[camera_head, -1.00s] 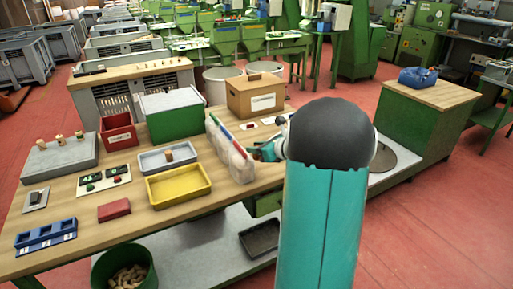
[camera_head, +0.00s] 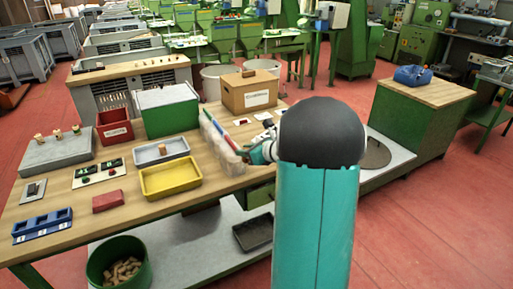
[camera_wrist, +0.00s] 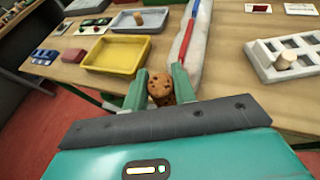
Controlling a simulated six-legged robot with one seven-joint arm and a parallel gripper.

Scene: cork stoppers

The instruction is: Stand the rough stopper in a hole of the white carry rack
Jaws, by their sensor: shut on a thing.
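The rough stopper (camera_wrist: 160,86) is a brown, dark-speckled cork. My gripper (camera_wrist: 160,90) is shut on it, with a teal finger on each side, in the wrist view. The white carry rack (camera_wrist: 257,64) lies on the wooden table to the right of my gripper, apart from it. It has square holes, and a pale stopper (camera_wrist: 285,60) stands in one of them. The rack's right part is cut off by the picture edge. In the head view my gripper (camera_head: 258,153) is partly hidden by my arm, and neither the held stopper nor the rack can be made out.
A long clear bag-like divider with red and blue edges (camera_head: 220,145) stands just left of my gripper. Further left are a yellow tray (camera_head: 170,192) and a grey tray (camera_head: 140,158) with a cork. A cardboard box (camera_head: 245,105) stands behind.

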